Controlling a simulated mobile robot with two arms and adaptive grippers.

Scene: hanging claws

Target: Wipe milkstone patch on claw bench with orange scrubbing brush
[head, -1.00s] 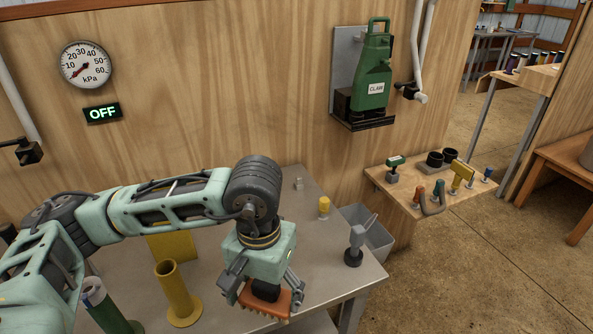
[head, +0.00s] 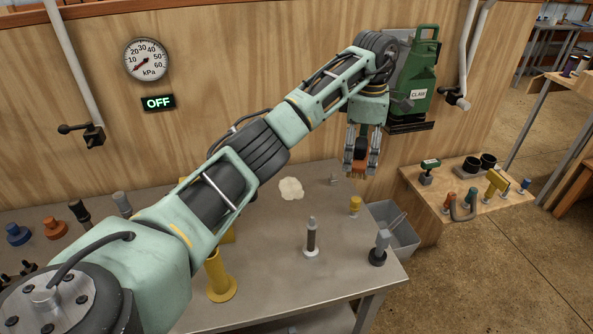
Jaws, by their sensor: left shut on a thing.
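My left gripper (head: 360,155) is shut on the orange scrubbing brush (head: 359,169) at the back right of the bench. The brush points downward and appears held above the bench top, near its back edge. The pale cream milkstone patch (head: 291,188) lies on the grey metal claw bench (head: 270,235), to the left of the brush and apart from it. My right gripper is not in view.
A small grey fitting (head: 333,180) and a yellow knob (head: 355,205) stand near the brush. A dark cylinder on a white base (head: 311,237), a yellow tube (head: 218,275) and a grey tool (head: 380,247) stand nearer the front. The green claw unit (head: 412,80) hangs behind my wrist.

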